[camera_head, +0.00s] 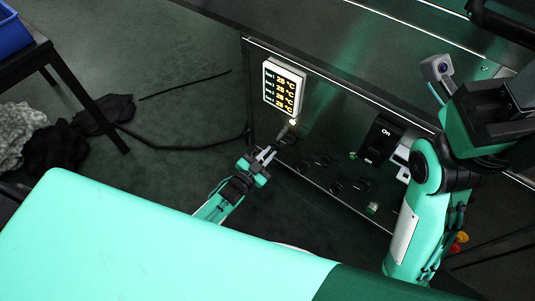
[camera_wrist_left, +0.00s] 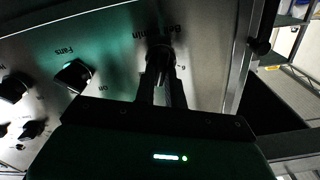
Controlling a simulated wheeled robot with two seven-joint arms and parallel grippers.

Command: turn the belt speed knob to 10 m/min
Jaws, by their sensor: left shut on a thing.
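The belt speed knob (camera_wrist_left: 160,48) is a dark knob on the metal panel in the left wrist view, under a partly hidden label ending in "min". My left gripper (camera_wrist_left: 162,75) is shut on it, and its fingers hide much of it. I cannot read the knob's pointer or full setting. In the head view my left gripper (camera_head: 267,154) reaches the upper left part of the control panel (camera_head: 330,138), below the lit display. My right arm (camera_head: 415,210) stands at the right in the head view; its fingers do not show.
A Fans knob (camera_wrist_left: 73,76) and other dark knobs sit left of the gripper in the wrist view. The display (camera_head: 284,87) reads 25 and 29 °C values. An On/Off switch (camera_head: 382,143) is on the panel. A table (camera_head: 50,55) with a blue bin (camera_head: 12,32) stands far left.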

